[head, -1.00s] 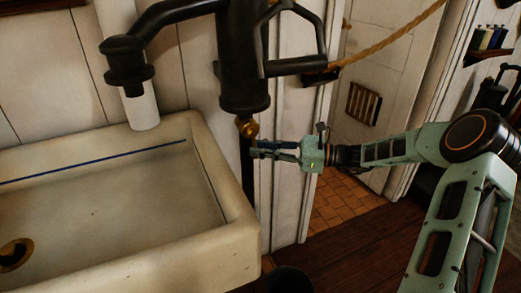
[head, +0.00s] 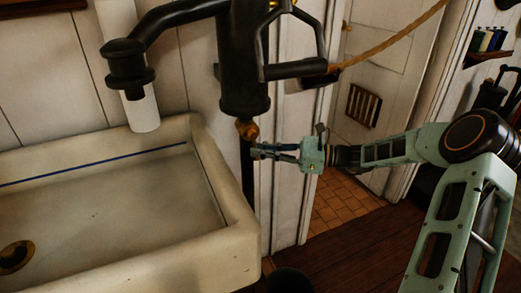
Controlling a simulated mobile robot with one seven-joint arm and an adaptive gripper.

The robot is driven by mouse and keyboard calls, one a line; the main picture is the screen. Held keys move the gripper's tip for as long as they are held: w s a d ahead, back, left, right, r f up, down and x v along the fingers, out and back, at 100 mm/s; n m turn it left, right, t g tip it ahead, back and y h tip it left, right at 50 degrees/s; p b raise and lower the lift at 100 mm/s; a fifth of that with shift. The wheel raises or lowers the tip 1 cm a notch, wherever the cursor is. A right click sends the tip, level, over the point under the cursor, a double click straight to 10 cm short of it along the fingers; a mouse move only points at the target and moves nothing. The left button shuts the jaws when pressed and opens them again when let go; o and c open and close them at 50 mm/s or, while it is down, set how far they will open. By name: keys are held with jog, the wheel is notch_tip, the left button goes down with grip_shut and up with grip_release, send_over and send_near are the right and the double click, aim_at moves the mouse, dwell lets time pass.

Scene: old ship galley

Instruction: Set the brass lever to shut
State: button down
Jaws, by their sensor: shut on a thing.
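The brass lever and its fitting (head: 247,130) sit at the bottom of the black pump body (head: 243,70), above a thin dark pipe. My gripper (head: 257,151) reaches in from the right, with its fingers level and pointing left, just below the brass fitting. It is shut on the lever, with the fingers slightly apart. The fingertips and the dark pipe behind them cover the gripped part, so the lever's exact angle is hard to read.
A cream stone sink (head: 235,240) with a brass drain (head: 14,257) stands at left. The pump's black spout (head: 125,65) hangs over it. A black pump handle (head: 295,68) and a rope (head: 395,38) are above my gripper. An open doorway shows behind my arm.

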jog(key=w+d+r+n+t+h+p, duration=0.1)
jog(key=d+r+n+h+p, duration=0.2)
jog(key=h+p, duration=0.7)
jog(key=shift+w+d+r+n+t+h+p, duration=0.2)
jog(key=shift+r+n+t+h+p, duration=0.15)
jog(key=shift+r+n+h, duration=0.55)
jog(key=shift+r+n, duration=0.2)
jog(key=shift+n, duration=0.1)
jog(key=c, duration=2.3)
grip_release()
jog(key=v, duration=1.2)
jog(key=shift+d, duration=0.2)
